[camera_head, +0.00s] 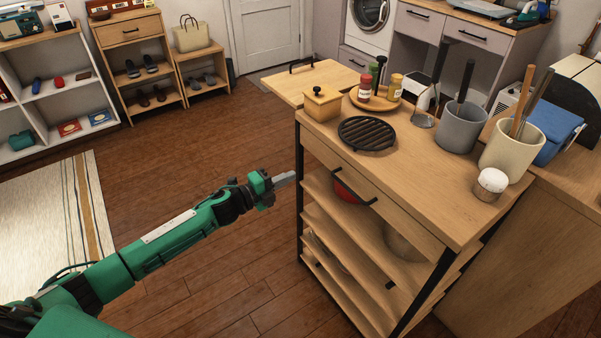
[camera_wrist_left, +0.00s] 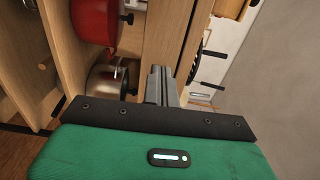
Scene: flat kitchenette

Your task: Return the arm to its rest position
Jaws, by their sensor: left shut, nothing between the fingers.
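My left arm is green and reaches in from the lower left of the head view. My left gripper (camera_head: 284,180) is shut and empty, in the air just left of the wooden kitchen cart (camera_head: 440,212). Its grey fingers point right, toward the cart's side. In the left wrist view the closed fingers (camera_wrist_left: 161,84) stand in front of the cart's edge. A red pot (camera_wrist_left: 95,20) and a steel pot (camera_wrist_left: 105,82) show on the cart's shelves beyond them. I cannot tell whether the fingers touch the cart. My right gripper does not show.
The cart top holds a black trivet (camera_head: 367,134), a wooden box (camera_head: 322,103), a round tray (camera_head: 375,103) of bottles and utensil crocks (camera_head: 462,128). The wooden floor (camera_head: 220,270) left of the cart is clear. A striped rug (camera_head: 50,220) lies at the left.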

